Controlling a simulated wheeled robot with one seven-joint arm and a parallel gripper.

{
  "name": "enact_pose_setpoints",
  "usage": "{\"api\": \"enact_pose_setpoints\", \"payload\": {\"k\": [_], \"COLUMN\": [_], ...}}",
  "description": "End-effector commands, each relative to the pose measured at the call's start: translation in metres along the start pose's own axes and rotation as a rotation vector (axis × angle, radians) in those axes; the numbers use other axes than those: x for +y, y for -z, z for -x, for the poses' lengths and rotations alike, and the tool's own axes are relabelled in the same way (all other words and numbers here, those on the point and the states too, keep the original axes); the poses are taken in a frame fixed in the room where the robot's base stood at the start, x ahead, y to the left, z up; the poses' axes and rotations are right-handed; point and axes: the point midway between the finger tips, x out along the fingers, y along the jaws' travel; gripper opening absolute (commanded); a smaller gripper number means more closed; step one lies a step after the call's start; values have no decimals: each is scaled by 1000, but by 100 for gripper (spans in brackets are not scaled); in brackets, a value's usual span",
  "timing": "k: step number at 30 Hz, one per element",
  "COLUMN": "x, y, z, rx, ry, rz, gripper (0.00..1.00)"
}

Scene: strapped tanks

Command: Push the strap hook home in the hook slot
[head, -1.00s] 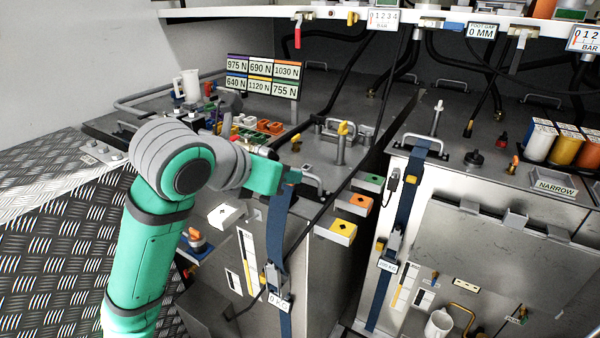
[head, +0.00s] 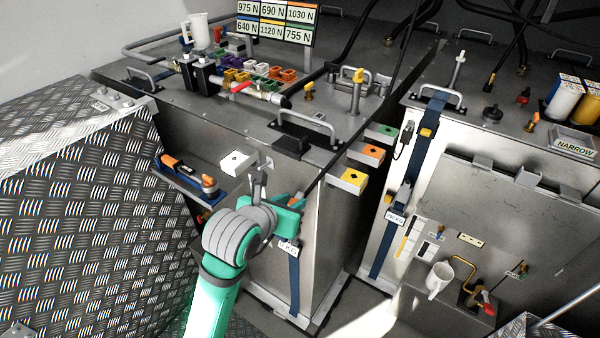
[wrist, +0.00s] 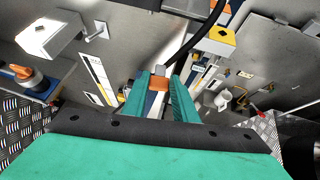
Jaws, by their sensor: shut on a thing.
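My gripper (head: 291,203) is in front of the near tank's front face (head: 322,230), below its top edge. In the wrist view its green fingers (wrist: 160,80) are shut on a small orange piece (wrist: 158,85) with a grey end, which looks like the strap hook. A blue strap (head: 294,280) runs down the tank face below a white weight label (head: 288,246), under my gripper. The strap's upper part is hidden or out of sight. I cannot make out the hook slot, nor whether the hook touches it.
A black cable (head: 318,178) passes close by my gripper. The right tank has its own blue strap (head: 385,245). A tool shelf (head: 190,180) is at left.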

Motion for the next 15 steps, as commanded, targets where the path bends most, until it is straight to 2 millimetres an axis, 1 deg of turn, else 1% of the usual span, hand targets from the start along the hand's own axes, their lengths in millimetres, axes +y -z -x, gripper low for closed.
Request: {"api": "enact_pose_setpoints", "payload": {"k": [1, 3, 9, 15], "x": [-3, -6, -9, -8], "y": [15, 31, 76, 120], "z": [-9, -21, -50, -77], "rx": [3, 2, 2, 2], "ry": [-1, -8, -29, -57], "rz": [12, 17, 32, 49], "gripper": [0, 0, 0, 0]}}
